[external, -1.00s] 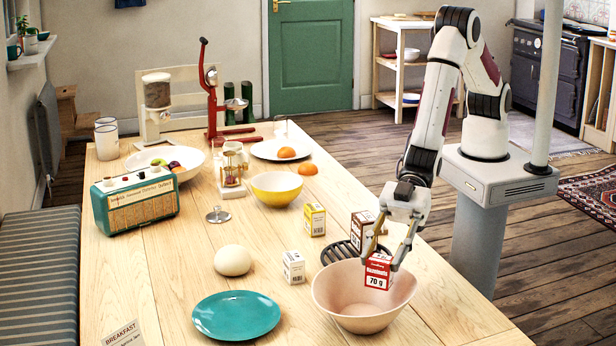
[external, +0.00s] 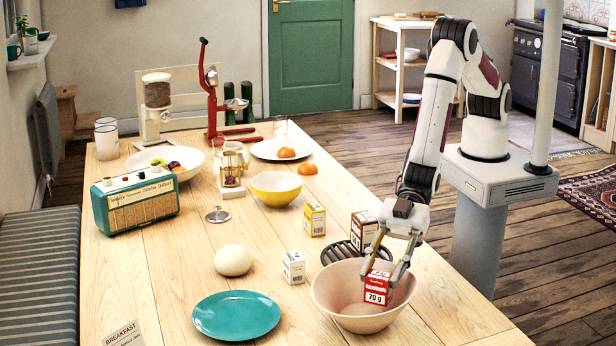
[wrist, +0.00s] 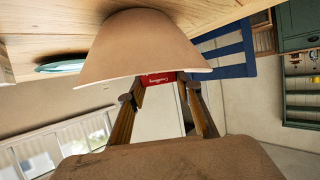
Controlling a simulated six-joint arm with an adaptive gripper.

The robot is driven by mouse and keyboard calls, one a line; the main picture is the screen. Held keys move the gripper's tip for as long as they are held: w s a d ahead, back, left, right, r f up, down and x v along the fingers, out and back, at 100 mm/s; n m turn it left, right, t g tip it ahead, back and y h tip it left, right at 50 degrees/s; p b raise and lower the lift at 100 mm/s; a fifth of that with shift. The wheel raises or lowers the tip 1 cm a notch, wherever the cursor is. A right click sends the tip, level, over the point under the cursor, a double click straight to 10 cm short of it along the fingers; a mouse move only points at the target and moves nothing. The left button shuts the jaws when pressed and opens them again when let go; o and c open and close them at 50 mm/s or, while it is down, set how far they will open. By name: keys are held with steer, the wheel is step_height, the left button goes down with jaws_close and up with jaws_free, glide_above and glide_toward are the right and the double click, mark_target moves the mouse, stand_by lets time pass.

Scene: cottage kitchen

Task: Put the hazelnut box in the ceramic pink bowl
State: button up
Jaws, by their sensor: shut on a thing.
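The hazelnut box (external: 376,289) is small, red and white, with "70 g" on its face. My gripper (external: 385,272) is shut on it from above, with a finger on each side. The box is tilted and its lower part is inside the pink bowl (external: 334,299), below the rim line in the external view. I cannot tell whether it touches the bowl's floor. In the wrist view the bowl (wrist: 143,45) hides most of the box, and a red strip of the box (wrist: 160,78) shows between my fingers (wrist: 163,95).
A dark slatted rack (external: 341,250) with a brown box (external: 363,231) is behind the bowl. A white box (external: 293,267), a yellow box (external: 314,219), an egg-like white object (external: 233,260) and a teal plate (external: 236,315) stand to the left. Bare table lies at the front right.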

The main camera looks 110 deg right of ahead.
steer(key=shift+f, duration=0.3)
steer(key=o, duration=1.1)
steer(key=shift+r, duration=0.65)
steer(key=shift+v, duration=5.95)
steer(key=shift+f, duration=0.2)
steer(key=shift+d, duration=0.1)
